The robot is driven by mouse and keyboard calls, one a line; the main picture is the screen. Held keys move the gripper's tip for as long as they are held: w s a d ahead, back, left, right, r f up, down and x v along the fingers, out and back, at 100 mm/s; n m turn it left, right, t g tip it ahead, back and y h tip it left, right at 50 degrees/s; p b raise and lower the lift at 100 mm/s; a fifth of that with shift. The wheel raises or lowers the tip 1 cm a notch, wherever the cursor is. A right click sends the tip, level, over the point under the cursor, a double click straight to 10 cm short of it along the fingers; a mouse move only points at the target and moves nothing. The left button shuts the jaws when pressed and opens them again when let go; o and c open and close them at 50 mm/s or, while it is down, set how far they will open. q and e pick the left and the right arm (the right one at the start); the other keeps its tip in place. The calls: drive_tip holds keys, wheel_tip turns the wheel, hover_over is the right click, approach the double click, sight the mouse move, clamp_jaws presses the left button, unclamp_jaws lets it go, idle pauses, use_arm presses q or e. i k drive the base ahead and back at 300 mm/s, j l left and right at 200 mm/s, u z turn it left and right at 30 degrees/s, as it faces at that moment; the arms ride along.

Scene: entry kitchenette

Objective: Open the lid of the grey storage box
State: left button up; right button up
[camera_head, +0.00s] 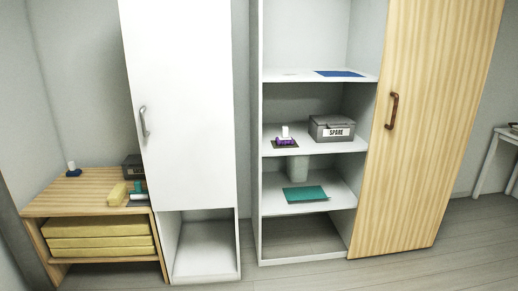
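A grey storage box (332,127) with a white "SPARE" label sits on the middle shelf of the open white shelf unit, towards its right side. Its lid looks closed. A second dark grey box (132,166) stands on the wooden bench at the left, partly hidden by the white cabinet. I cannot tell from this view which of the two boxes is meant. Neither of my grippers shows in the head view.
A teal item (305,194) lies on the shelf below. The floor (390,268) in front is clear.

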sight(330, 121)
drive_tip(key=i+l, duration=0.3)
drive_tip(key=i, duration=0.15)
drive_tip(key=i+l, duration=0.3)
drive_tip(key=i, duration=0.15)
drive_tip(key=i+l, duration=0.5)
drive_tip(key=l, duration=0.2)
drive_tip(key=i+l, duration=0.15)
drive_tip(key=l, duration=0.2)
drive_tip(key=i+l, duration=0.15)
drive_tip(key=l, duration=0.25)
drive_tip(key=i+l, duration=0.1)
drive_tip(key=l, duration=0.25)
drive_tip(key=i+l, duration=0.15)
drive_tip(key=l, duration=0.9)
